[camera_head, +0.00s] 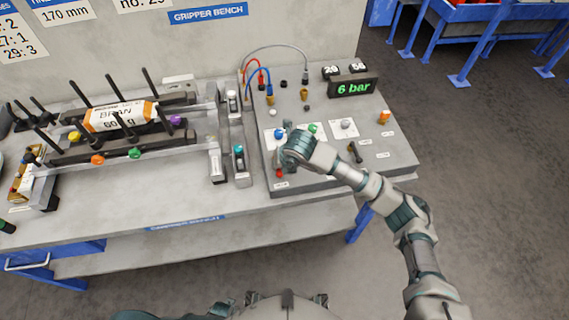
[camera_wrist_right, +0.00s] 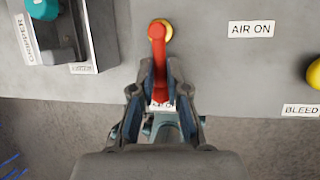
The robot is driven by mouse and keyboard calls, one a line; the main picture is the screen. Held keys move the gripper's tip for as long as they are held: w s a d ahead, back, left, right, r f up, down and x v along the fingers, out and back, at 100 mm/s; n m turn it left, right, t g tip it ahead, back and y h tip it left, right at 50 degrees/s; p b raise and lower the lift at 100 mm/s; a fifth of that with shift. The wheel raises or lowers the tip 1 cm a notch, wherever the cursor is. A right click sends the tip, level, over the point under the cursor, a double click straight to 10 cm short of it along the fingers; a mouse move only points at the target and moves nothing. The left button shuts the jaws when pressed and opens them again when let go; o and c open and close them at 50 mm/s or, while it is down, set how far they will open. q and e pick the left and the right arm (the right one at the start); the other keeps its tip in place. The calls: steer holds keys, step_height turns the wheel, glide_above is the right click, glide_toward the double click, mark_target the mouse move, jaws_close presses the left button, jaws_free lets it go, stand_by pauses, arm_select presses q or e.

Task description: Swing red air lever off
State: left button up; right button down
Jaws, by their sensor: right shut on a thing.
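The red air lever (camera_wrist_right: 157,50) hangs from a yellow pivot (camera_wrist_right: 166,27) in the right wrist view and points down toward the gripper. My right gripper (camera_wrist_right: 160,88) is shut on the lever, one finger on each side of its lower part. A small label (camera_wrist_right: 161,104) between the fingers is partly hidden. An "AIR ON" label (camera_wrist_right: 251,30) is to the right of the pivot. In the head view my right gripper (camera_head: 283,165) is at the front left of the grey control panel (camera_head: 325,180) and mostly hides the lever. My left gripper is not in view.
A pressure display (camera_head: 353,87) reads 6 bar at the panel's back right. Green (camera_head: 312,128) and orange (camera_head: 384,117) knobs stand nearby. A teal-topped selector (camera_wrist_right: 42,10) is left of the lever. A fixture holding a BRAN sack (camera_head: 120,115) occupies the bench's left.

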steer(key=shift+f, duration=0.2)
steer(key=c, duration=1.2)
jaws_free()
steer(key=shift+w, duration=0.1)
steer(key=shift+r, duration=0.1)
steer(key=v, duration=1.1)
steer(key=shift+d+r, duration=0.1)
steer(key=shift+r, duration=0.25)
